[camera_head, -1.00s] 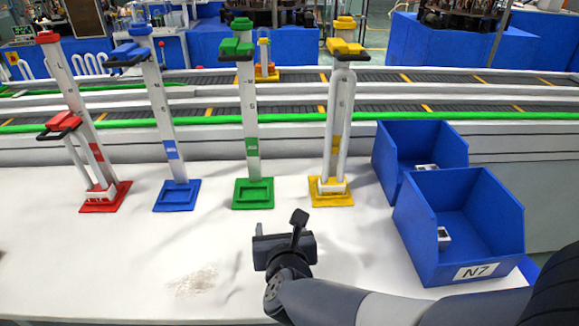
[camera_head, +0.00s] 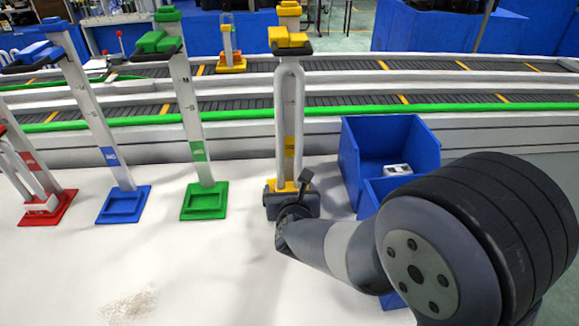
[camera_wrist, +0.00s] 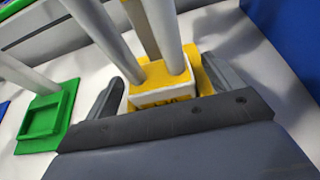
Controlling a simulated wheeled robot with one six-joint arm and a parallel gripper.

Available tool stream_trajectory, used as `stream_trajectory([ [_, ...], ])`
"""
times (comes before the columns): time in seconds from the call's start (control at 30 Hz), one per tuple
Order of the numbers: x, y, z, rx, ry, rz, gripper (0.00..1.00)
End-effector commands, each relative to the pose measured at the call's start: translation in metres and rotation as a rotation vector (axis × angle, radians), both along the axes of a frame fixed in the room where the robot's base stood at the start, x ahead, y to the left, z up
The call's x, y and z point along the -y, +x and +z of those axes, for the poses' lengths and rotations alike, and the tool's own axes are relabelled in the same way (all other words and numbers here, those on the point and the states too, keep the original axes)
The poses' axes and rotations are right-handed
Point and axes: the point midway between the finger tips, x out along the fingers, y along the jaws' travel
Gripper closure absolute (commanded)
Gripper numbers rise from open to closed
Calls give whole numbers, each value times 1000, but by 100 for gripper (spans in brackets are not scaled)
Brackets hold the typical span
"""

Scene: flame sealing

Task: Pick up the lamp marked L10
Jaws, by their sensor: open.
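A U-shaped white lamp (camera_head: 281,120) stands upright in the yellow stand, behind my gripper in the head view. In the wrist view its tubes run up from a pale base block (camera_wrist: 163,90) on the stand's yellow foot. I can read no L10 mark on it. My gripper (camera_head: 291,195) is low at the foot of the yellow stand. In the wrist view my open gripper (camera_wrist: 166,85) has one finger on each side of the base block, with gaps between. Another lamp (camera_head: 22,170) in the red stand is partly cut off at the left edge.
The green stand (camera_head: 205,200) and the blue stand (camera_head: 124,204) stand to the left and hold no lamp. A blue bin (camera_head: 425,150) is close on the right; a second is mostly hidden by my arm. A conveyor (camera_head: 230,112) runs behind.

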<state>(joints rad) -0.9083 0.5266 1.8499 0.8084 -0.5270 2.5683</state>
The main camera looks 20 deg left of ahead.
Motion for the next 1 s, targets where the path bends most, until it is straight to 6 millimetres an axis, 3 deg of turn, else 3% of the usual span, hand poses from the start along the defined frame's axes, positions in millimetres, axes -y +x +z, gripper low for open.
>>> stream_trajectory([
  [0.27,-1,1,-1,0,0,0,14],
  [0.9,-1,1,-1,0,0,0,66],
  [1.0,-1,1,0,2,1,0,66],
])
